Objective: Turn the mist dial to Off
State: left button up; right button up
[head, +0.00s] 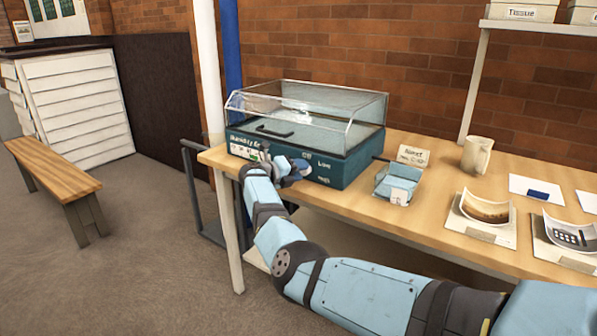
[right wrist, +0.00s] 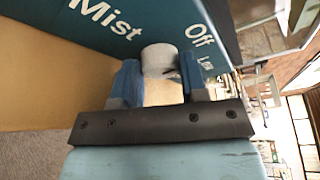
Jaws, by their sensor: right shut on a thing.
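The teal humidity cabinet (head: 340,170) with a clear glass lid stands on the wooden table. Its front face carries the labels Off, Low and High. In the right wrist view the pale grey mist dial (right wrist: 158,58) sits on the teal face (right wrist: 150,12), between the words Mist and Off. My right gripper (head: 297,170) is at the cabinet's front, its blue fingers on either side of the dial and shut on it. A small dark mark shows on the dial, but which setting it points to I cannot tell. In the head view the gripper mostly hides the dial. My left gripper is out of view.
A small clear blue-tinted holder (head: 397,184) and a small lettered card (head: 413,155) stand right of the cabinet. Beyond are a mug (head: 477,155) and curved pieces on boards (head: 483,211). A wooden bench (head: 55,167) stands at left, with open floor before it.

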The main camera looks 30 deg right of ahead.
jog(key=o, duration=0.5)
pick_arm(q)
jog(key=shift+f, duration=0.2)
pick_arm(e)
jog(key=shift+o, duration=0.8)
jog(key=shift+d, duration=0.1)
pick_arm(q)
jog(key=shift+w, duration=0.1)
pick_arm(e)
jog(key=shift+a+r, duration=0.1)
jog(key=shift+a, duration=0.35)
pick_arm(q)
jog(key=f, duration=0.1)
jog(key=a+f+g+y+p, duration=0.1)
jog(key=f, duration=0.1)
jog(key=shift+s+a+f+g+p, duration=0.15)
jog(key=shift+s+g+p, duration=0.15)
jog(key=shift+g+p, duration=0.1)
pick_arm(e)
jog(key=a+r, duration=0.2)
jog(key=a, duration=1)
jog(key=shift+s+a, duration=0.3)
jog(key=shift+a, duration=0.05)
jog(key=shift+r, duration=0.1)
